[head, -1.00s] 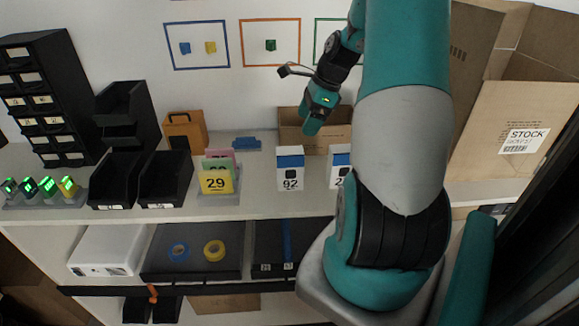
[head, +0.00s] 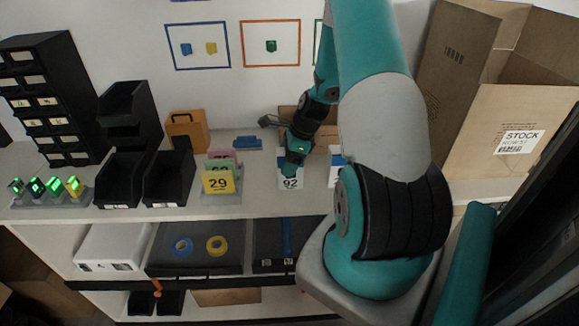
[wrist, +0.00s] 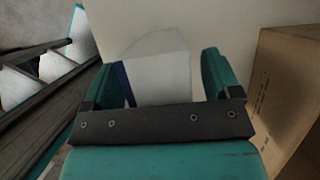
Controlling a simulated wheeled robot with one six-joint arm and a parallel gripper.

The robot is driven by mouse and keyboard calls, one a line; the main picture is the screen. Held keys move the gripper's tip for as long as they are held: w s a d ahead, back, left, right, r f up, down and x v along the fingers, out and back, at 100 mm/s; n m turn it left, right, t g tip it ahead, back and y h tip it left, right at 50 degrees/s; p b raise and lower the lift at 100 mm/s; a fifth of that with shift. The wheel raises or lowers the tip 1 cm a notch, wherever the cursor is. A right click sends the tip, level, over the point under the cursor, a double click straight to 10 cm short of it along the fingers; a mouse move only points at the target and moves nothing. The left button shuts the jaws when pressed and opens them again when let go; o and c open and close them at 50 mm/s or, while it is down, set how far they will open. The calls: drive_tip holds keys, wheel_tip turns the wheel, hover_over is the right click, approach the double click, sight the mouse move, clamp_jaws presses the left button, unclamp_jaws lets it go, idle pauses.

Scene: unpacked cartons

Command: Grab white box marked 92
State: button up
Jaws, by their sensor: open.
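The white box marked 92 (head: 290,183) stands upright on the shelf top in the head view. Its number shows, but my gripper (head: 294,166) hides much of its upper part. In the wrist view the white box (wrist: 158,72) lies between my two teal fingers (wrist: 166,78), with a blue strip of it beside the left finger. The fingers are open and spread around it. A gap shows on the right side; contact on the left cannot be told.
A second white box (head: 335,172) stands just right, partly behind my arm. A cardboard box (head: 294,114) is behind; it may be the brown one in the wrist view (wrist: 288,80). Card holder marked 29 (head: 219,182) and black bins (head: 168,180) stand left.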

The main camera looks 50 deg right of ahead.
drive_tip(key=c, duration=1)
drive_tip(key=shift+c, duration=0.6)
drive_tip(key=shift+r, duration=0.1)
